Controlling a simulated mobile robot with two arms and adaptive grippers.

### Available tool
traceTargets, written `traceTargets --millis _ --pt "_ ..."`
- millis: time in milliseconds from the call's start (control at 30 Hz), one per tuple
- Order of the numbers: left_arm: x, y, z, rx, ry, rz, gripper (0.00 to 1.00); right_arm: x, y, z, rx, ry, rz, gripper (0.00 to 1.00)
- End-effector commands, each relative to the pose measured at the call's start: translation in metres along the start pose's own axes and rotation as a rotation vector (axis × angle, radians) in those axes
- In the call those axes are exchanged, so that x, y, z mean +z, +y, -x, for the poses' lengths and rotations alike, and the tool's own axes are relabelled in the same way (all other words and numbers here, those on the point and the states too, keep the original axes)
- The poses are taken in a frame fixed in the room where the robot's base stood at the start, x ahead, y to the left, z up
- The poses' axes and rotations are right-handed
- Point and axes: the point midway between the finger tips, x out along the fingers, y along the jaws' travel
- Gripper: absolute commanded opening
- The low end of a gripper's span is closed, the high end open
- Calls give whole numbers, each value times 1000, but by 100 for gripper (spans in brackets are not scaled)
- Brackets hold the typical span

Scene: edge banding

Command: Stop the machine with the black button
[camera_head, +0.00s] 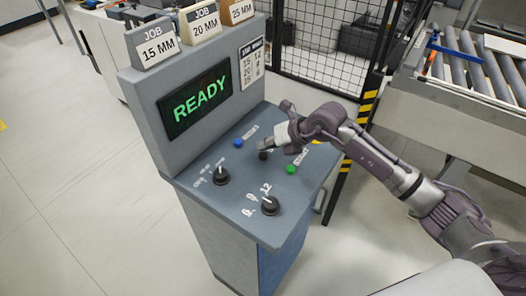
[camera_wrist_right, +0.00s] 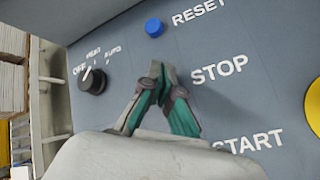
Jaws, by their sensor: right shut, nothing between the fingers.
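The grey control console (camera_head: 205,150) stands in the middle of the head view. Its black button (camera_head: 263,155) shows as a small dark spot on the sloped panel, between the blue button (camera_head: 238,143) and the green button (camera_head: 291,169). My right gripper (camera_head: 264,145) is shut and empty, its fingertips right at the black button. I cannot tell whether they touch it. In the right wrist view the shut fingertips (camera_wrist_right: 157,70) are beside the STOP label (camera_wrist_right: 218,68), and the black button is hidden behind them. My left gripper is not in view.
The screen (camera_head: 197,98) reads READY in green. Two black knobs (camera_head: 221,175) (camera_head: 269,205) sit at the panel's front. Job blocks (camera_head: 153,42) stand on top. A black fence (camera_head: 320,50) and roller conveyor (camera_head: 475,70) are behind. Open floor lies left.

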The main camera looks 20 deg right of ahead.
Motion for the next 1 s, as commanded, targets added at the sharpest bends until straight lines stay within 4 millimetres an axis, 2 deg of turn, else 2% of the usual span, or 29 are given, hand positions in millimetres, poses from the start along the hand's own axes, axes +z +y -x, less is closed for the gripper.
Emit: traceTargets --millis 367,833,1000 --pt "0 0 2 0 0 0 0 2 1 2 0 -2 0 0" --pt "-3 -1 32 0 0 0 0 24 24 33 0 -2 0 0" --pt "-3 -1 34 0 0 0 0 27 26 37 0 -1 -1 0"
